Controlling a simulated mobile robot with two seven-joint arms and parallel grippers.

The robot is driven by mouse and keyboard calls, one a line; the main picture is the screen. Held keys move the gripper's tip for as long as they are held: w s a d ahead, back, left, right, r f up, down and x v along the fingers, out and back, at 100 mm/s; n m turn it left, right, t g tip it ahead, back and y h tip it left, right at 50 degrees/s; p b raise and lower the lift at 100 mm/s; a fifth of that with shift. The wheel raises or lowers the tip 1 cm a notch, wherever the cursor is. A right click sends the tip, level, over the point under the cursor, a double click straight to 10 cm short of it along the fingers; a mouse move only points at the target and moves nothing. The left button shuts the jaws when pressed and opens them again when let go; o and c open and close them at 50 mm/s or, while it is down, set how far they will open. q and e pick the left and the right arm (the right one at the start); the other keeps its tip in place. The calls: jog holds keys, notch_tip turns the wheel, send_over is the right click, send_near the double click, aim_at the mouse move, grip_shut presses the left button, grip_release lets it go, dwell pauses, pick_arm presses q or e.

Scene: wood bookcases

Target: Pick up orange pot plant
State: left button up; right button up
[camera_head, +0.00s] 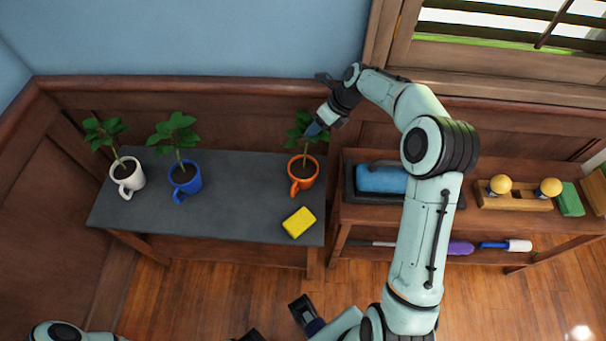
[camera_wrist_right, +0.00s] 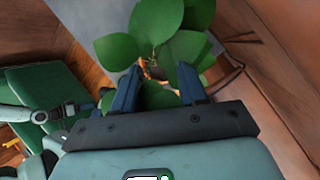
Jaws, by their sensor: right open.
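The orange pot plant (camera_head: 303,172) stands upright near the right end of the dark grey table (camera_head: 250,208), its handle facing front left. My right gripper (camera_head: 313,128) reaches over it from the back right, fingers down at its leaves. In the right wrist view my right gripper (camera_wrist_right: 158,85) is open, with green leaves (camera_wrist_right: 165,30) ahead of and between its fingers. Only slivers of orange show behind the leaves; the stem is mostly hidden. A dark end piece (camera_head: 303,312) shows at the bottom; I cannot tell whether it is my left gripper.
A white pot plant (camera_head: 128,180) and a blue pot plant (camera_head: 184,178) stand at the table's left. A yellow sponge (camera_head: 299,222) lies in front of the orange pot. A wooden shelf (camera_head: 365,212) with a blue item stands to the right. A wall panel is close behind.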

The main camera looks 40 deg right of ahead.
jog(key=x, duration=0.3)
jog(key=shift+w+a+f, duration=0.2)
jog(key=shift+f, duration=0.1)
grip_shut()
jog(key=shift+r, duration=0.1)
dwell(1.1)
